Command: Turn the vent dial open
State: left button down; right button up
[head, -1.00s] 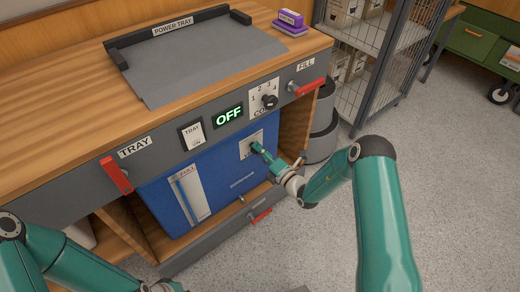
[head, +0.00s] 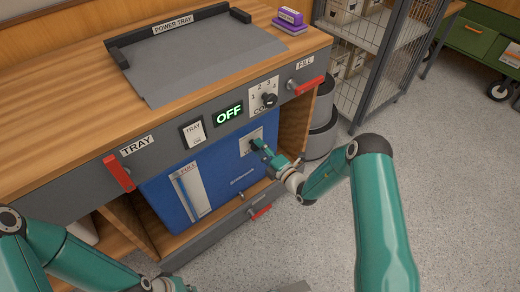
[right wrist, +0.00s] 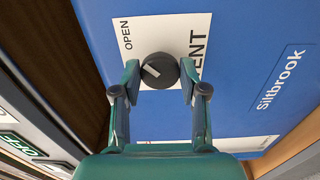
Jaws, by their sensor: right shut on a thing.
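The vent dial (right wrist: 160,70) is a round black knob with a short white pointer mark. It sits on a white plate (right wrist: 140,35) marked OPEN and VENT on the front of the blue unit (head: 222,180). In the right wrist view the pointer lies at a slant, not plainly at the OPEN word. My right gripper (head: 258,147) is shut on the dial, one finger on each side; it also shows in the right wrist view (right wrist: 159,80). My left gripper (head: 172,285) is at the bottom edge of the head view, mostly cut off.
Red handles (head: 118,173) (head: 308,86) stick out at both sides of the grey front. Open floor (head: 300,235) lies before the bench.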

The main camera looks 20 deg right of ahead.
jog(key=o, duration=1.1)
jog(key=shift+d+f, duration=0.2)
jog(key=shift+d, duration=0.05)
jog(key=shift+a+r, duration=0.1)
jog(key=v, duration=1.2)
jog(key=shift+a, duration=0.15)
